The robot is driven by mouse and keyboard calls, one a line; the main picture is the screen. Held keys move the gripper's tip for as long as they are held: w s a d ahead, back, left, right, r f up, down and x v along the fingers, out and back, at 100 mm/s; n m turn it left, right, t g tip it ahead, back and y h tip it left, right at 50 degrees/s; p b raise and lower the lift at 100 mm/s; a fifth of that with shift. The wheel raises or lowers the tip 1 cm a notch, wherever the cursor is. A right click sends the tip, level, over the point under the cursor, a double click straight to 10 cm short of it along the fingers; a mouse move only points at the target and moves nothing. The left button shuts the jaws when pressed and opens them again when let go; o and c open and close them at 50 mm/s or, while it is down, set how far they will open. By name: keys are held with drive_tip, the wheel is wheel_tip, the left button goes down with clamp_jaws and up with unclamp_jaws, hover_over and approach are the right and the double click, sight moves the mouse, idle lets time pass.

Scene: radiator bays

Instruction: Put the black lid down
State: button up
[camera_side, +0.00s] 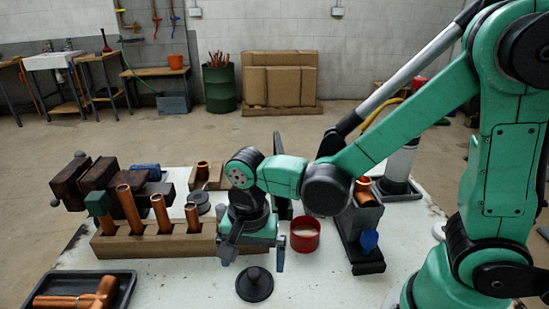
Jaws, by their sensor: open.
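The black lid (255,285) lies flat on the white table, knob up, near the front middle. My gripper (252,256) is open just above and behind the lid, pointing down. Its fingers are apart and hold nothing that I can see. A red open tin (305,236) with pale contents stands just to the right of my gripper, without a lid on it.
A wooden block (150,245) with several upright copper pipes stands left of my gripper. A black tray (122,286) with a copper fitting is at front left. A dark stand (367,258) holding copper is right of the tin. The table (330,289) is clear at front right of the lid.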

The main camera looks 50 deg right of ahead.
sight(254, 272)
wheel_tip(254, 272, up, 7)
drive_tip(key=d+r+n+t, duration=0.1)
drive_tip(key=d+n+t, duration=0.6)
drive_tip(key=d+n, duration=0.2)
drive_tip(key=shift+r+n, duration=0.4)
drive_tip(key=shift+n, duration=0.7)
